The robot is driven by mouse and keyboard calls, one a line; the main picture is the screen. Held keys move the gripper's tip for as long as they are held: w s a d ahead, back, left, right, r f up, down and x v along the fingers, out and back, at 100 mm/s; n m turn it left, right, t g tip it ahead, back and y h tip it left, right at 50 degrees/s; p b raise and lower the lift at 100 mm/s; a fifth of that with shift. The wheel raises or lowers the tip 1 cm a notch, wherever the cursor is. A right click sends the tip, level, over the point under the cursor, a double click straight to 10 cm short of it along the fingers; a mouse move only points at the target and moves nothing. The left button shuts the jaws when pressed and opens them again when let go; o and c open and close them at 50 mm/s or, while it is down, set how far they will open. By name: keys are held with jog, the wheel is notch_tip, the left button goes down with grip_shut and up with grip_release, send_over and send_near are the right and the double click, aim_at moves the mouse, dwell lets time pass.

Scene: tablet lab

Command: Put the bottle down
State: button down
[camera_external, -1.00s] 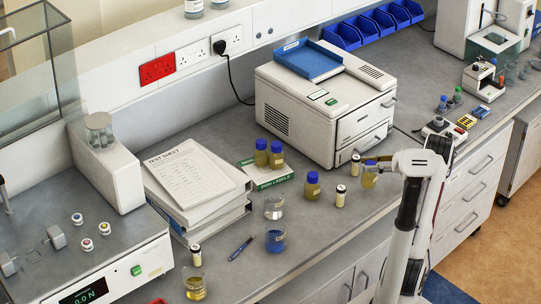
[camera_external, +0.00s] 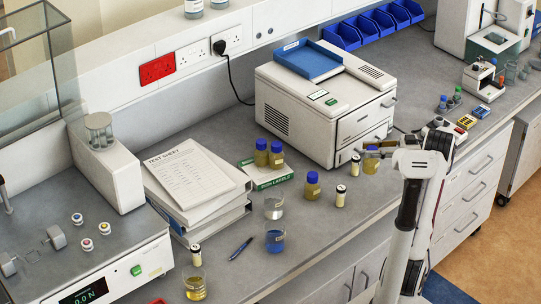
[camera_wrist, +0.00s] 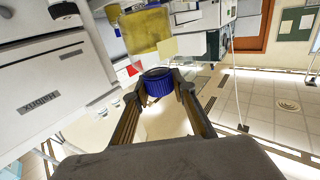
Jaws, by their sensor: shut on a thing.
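My gripper (camera_external: 376,149) is shut on a bottle (camera_external: 371,165) with a blue cap and yellow contents, near the front right corner of the white machine. In the wrist view, the bottle's blue cap (camera_wrist: 157,84) is between the fingertips, and its yellow body (camera_wrist: 147,33) shows beyond. The bottle looks roughly upright in the external view. I cannot tell whether its base touches the bench. A similar bottle (camera_external: 312,187) stands on the bench to the left. Two more blue-capped bottles (camera_external: 276,156) (camera_external: 261,153) stand farther back on a green-and-white box.
Small dark-capped vials (camera_external: 355,166) (camera_external: 340,194) stand close to the held bottle's left. The white machine (camera_external: 325,103) is behind it. Bare bench (camera_external: 330,225) lies in front of the vials.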

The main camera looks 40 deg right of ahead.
jog(key=shift+w+a, duration=0.1)
dwell(0.3)
jog(key=w+a+r+n+g+y, duration=0.15)
jog(key=w+a+r, duration=0.25)
jog(key=w+a, duration=0.55)
jog(key=w+a+r+n+g, duration=0.15)
jog(key=w+a+r, duration=0.25)
jog(key=w+a, duration=0.6)
jog(key=w+a+r+m+t+h, duration=0.1)
jog(key=w+r+m+t+h, duration=0.1)
jog(key=w+r+m+t, duration=0.2)
jog(key=shift+w+a+r+h, duration=0.15)
jog(key=shift+w+r+h, duration=0.2)
jog(key=shift+w+r, duration=1.4)
jog(key=shift+w+f, duration=0.65)
jog(key=shift+f, duration=0.1)
jog(key=shift+f, duration=2.5)
